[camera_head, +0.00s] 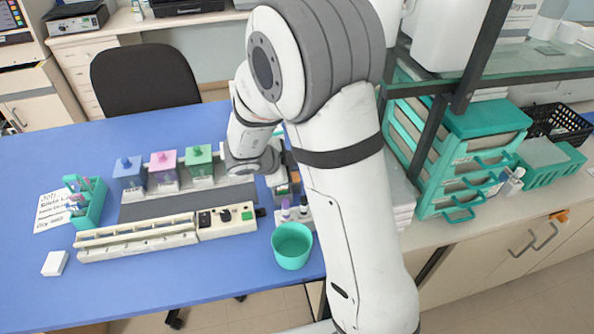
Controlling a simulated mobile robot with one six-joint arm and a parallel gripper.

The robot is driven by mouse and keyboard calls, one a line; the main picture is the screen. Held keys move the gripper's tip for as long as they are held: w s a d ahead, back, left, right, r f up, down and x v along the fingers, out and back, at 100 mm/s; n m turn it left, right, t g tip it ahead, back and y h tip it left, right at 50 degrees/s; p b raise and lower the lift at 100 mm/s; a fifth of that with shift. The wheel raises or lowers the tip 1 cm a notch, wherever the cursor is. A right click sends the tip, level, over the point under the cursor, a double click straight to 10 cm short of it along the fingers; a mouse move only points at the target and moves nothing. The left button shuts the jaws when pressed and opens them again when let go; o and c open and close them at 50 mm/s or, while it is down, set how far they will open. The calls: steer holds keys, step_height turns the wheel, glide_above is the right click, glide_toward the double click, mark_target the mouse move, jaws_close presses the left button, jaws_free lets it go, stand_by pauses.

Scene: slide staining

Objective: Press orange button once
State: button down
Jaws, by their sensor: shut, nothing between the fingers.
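The staining device (140,238) is a long cream bar with a row of slots, on the blue table. Its control panel at the right end carries a dark switch (204,219), a small dark control with an orange-red tint (225,214) and a green button (247,215). The orange button is too small to make out surely; the tinted control is the closest match. My arm comes in from the lower right, and its white wrist is above and behind the panel.
Blue, pink and green staining jars (199,167) stand behind the device. A green cup (292,246) stands right of the panel, with small bottles (303,208) behind it. A teal rack (88,205) and a white box (55,263) are at left. The front table is clear.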

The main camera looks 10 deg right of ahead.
step_height(320, 180, up, 5)
steer(key=p, duration=0.5)
steer(key=shift+p, duration=0.35)
stand_by(0.5)
